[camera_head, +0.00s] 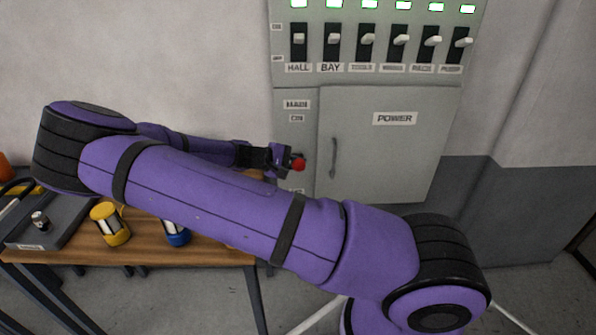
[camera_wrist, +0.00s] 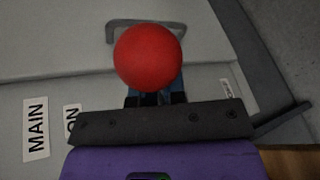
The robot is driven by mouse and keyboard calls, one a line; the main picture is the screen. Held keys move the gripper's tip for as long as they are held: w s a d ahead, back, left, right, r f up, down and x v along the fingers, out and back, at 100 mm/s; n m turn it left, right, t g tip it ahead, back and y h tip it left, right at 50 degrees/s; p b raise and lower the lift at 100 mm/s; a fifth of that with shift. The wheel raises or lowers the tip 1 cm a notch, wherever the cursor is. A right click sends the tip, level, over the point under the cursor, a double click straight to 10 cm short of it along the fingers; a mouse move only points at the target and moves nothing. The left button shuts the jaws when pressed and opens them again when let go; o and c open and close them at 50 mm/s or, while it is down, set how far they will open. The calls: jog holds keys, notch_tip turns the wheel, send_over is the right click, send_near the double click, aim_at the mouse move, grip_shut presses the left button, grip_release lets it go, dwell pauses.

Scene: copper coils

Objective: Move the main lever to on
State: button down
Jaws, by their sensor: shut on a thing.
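The main lever ends in a red ball knob (camera_wrist: 147,57), which fills the middle of the wrist view. The knob also shows small in the head view (camera_head: 298,164), in front of the left strip of the grey cabinet. My gripper (camera_head: 283,160) is at the knob, and its fingers (camera_wrist: 155,98) are shut on the lever just below the ball. The MAIN label (camera_wrist: 36,128) and ON label (camera_wrist: 72,118) are to the left of the knob in the wrist view. In the head view they sit above it. The lever's shaft and base are hidden.
The grey cabinet door marked POWER (camera_head: 385,150) is right of the lever, with a vertical handle (camera_head: 333,158). A row of switches (camera_head: 367,47) is above. A wooden table (camera_head: 140,250) at left holds a yellow lantern-like item (camera_head: 110,224) and a blue one (camera_head: 177,236).

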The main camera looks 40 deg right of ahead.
jog(key=shift+w+d+r+n+g+y, duration=0.25)
jog(key=shift+r+n, duration=0.1)
jog(key=shift+r, duration=0.1)
jog(key=shift+w+d+r+n+g+y, duration=0.15)
jog(key=shift+r+n+g, duration=0.1)
jog(key=shift+r+n, duration=0.15)
jog(key=shift+r, duration=0.1)
jog(key=c, duration=1.2)
grip_release()
jog(key=shift+a, duration=0.1)
jog(key=v, duration=1)
jog(key=shift+a+r, duration=0.2)
jog(key=shift+a, duration=0.05)
